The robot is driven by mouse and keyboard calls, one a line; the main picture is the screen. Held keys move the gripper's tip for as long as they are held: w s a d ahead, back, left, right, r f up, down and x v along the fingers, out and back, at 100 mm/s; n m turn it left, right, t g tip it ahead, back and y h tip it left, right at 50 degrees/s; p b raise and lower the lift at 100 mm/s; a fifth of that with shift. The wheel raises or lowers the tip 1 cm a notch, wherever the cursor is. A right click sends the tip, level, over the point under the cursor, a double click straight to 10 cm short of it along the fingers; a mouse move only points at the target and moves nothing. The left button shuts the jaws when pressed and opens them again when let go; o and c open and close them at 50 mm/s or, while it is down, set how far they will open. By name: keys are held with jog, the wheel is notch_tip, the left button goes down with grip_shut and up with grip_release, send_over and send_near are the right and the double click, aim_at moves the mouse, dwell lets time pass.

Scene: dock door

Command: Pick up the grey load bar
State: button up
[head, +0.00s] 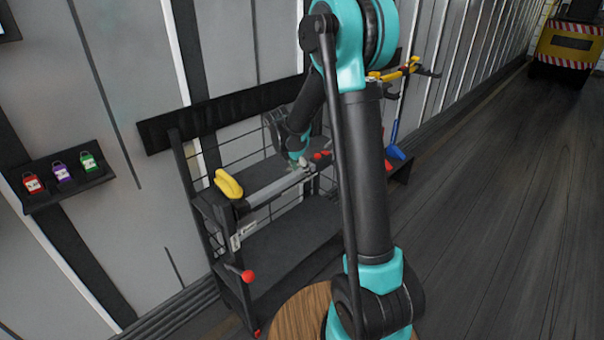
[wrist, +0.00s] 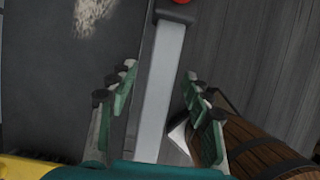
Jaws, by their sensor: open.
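The grey load bar (head: 275,188) lies on the upper shelf of a black rack in the head view, running from front left to back right. In the wrist view the load bar (wrist: 162,85) runs up the middle, with a dark end piece and a red tip at the top. My gripper (wrist: 157,88) is open, with one finger on each side of the bar. Gaps show between the fingers and the bar. In the head view my gripper (head: 299,163) is over the bar's far half, and its fingertips are hard to make out.
A yellow-handled brush (head: 228,184) sits by the bar's near end on the rack (head: 282,262). A wooden barrel (head: 303,314) stands in front; it shows at lower right in the wrist view (wrist: 262,147). Open floor (head: 490,200) lies right.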

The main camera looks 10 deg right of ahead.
grip_shut()
dwell(0.3)
jog(key=shift+r, duration=0.15)
dwell(0.3)
